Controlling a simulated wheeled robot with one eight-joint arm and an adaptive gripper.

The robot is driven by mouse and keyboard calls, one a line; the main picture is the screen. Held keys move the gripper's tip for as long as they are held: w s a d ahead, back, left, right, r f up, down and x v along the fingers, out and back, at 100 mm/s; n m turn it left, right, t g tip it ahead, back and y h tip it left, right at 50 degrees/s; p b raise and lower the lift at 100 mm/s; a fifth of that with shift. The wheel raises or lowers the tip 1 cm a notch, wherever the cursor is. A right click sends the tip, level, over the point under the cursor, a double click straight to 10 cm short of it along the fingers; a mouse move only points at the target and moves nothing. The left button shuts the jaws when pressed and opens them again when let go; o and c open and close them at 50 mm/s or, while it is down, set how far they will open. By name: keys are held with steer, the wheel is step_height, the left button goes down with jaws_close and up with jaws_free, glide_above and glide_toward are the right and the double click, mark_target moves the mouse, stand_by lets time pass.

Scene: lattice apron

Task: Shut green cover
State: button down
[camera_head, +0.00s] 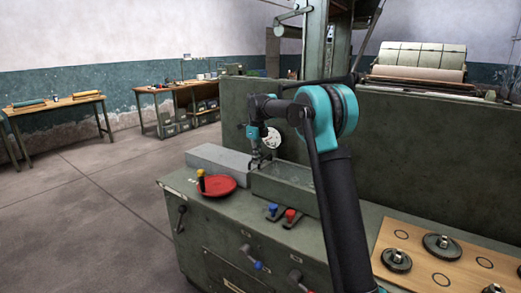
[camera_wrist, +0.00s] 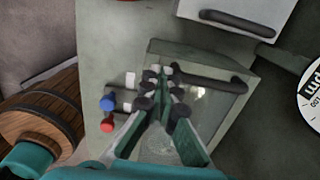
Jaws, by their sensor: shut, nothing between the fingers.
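The green cover (camera_wrist: 238,88) has a dark bar handle (camera_wrist: 211,83) and sits on the green machine top in the wrist view. In the head view the green box-like part (camera_head: 285,186) stands right of a grey one. I cannot tell how far the cover is open. My gripper (camera_wrist: 162,82) is shut and empty, over the green part beside the handle's left end. In the head view my gripper (camera_head: 256,166) is at the back left end of the green part. Whether it touches the cover is unclear, and my fingers hide part of it.
A grey box (camera_head: 218,158) with its own dark handle (camera_wrist: 238,20) adjoins the green part. A red dish (camera_head: 216,187) and blue and red levers (camera_head: 290,215) stand near the front. A wooden board (camera_head: 430,255) with dark weights lies right. A tall green panel (camera_head: 420,145) rises behind.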

steer(key=shift+w+a+f, duration=0.15)
steer(key=shift+a+f, duration=0.1)
steer(key=shift+f, duration=0.4)
steer(key=shift+w+a+f, duration=0.15)
steer(key=shift+a+f, duration=0.1)
steer(key=shift+f, duration=0.4)
steer(key=shift+w+a+f, duration=0.15)
steer(key=shift+a+f, duration=0.1)
steer(key=shift+f, duration=0.4)
steer(key=shift+d, duration=0.1)
